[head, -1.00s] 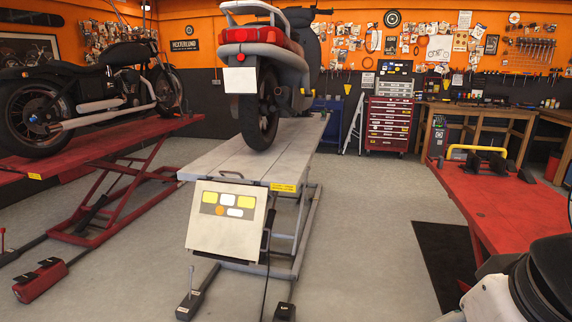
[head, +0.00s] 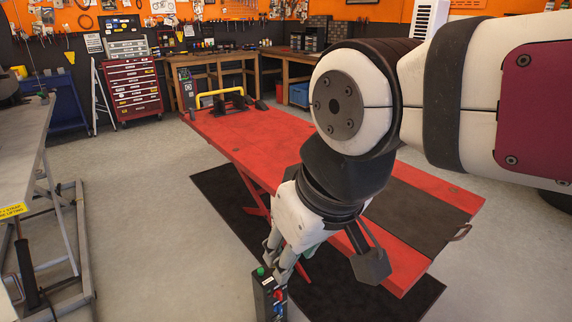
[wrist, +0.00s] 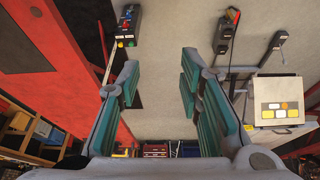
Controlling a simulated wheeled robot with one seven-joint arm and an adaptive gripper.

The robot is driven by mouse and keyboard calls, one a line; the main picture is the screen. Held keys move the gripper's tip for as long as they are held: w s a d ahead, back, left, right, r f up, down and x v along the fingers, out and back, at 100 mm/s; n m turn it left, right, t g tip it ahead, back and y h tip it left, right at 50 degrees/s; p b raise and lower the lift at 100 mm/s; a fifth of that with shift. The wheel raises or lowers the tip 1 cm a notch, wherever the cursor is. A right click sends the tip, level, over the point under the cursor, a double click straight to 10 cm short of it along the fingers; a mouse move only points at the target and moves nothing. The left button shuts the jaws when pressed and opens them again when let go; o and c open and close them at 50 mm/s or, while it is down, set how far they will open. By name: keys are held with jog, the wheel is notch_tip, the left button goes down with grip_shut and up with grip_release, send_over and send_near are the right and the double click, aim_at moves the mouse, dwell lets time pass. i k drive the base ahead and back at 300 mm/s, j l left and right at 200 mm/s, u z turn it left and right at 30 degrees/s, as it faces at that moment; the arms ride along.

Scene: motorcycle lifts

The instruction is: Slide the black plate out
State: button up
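The black plate (head: 418,214) lies flat in the near right end of the red motorcycle lift (head: 235,135), flush with its top as far as I can tell. A small handle (head: 461,232) sits at the plate's outer edge. My arm hides part of the plate's left side. My gripper (head: 275,258) hangs low beside the lift's near long side, apart from the plate and pointing down. In the wrist view my gripper (wrist: 157,95) has its two green-padded fingers wide apart with nothing between them.
A black control box (head: 270,296) with coloured buttons stands by my gripper; it also shows in the wrist view (wrist: 127,25). A dark mat (head: 225,195) lies under the red lift. A grey lift (head: 25,140) stands at left. Open floor (head: 150,200) lies between the lifts.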

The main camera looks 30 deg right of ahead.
aim_at(427, 223)
jog(key=z, duration=0.45)
jog(key=k+j+z, duration=0.1)
jog(key=z, duration=1.25)
jog(key=i+j+z, duration=0.35)
jog(key=j+z, duration=0.15)
jog(key=j, duration=0.2)
